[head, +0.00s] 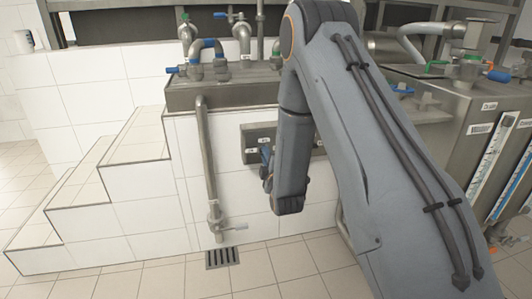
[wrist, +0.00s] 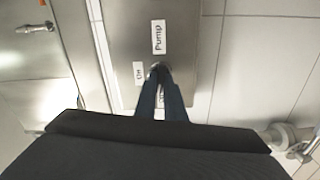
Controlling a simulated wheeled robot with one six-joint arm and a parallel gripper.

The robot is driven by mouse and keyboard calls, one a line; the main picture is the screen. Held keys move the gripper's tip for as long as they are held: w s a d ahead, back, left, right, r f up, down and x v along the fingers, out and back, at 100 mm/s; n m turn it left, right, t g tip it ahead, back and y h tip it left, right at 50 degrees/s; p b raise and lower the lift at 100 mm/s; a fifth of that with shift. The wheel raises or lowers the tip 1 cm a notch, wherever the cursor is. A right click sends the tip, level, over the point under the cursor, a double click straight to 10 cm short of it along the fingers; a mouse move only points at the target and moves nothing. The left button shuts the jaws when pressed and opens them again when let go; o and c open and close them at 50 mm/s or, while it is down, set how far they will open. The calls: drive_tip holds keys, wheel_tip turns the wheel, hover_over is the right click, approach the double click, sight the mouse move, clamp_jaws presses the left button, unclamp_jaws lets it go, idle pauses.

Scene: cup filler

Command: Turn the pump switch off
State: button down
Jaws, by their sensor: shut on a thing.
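The pump switch (wrist: 157,68) is a small knob on a grey metal panel, with a "Pump" label (wrist: 158,37) beside it and smaller labels around it. In the wrist view my gripper (wrist: 160,84) has its two dark blue fingers close together, shut on the switch. The fingers hide most of the knob, so its exact setting cannot be told. In the head view the grey switch panel (head: 252,138) is on the white tiled wall, and my gripper (head: 267,156) reaches it from the front. My arm hides part of the panel.
A vertical pipe with a tap (head: 216,222) stands left of the panel, above a floor drain (head: 222,257). Tiled steps (head: 120,190) are at the left. Pipes and blue-handled valves (head: 208,62) are above. A metal tank with gauges (head: 485,150) is at the right.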

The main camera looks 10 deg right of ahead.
drive_tip(key=shift+f+n+p, duration=0.1)
drive_tip(key=shift+n+p, duration=0.3)
drive_tip(key=shift+n, duration=0.7)
drive_tip(key=c, duration=1.8)
unclamp_jaws()
drive_tip(key=shift+c, duration=0.2)
drive_tip(key=s+p, duration=0.1)
drive_tip(key=s, duration=0.7)
drive_tip(key=shift+p, duration=0.35)
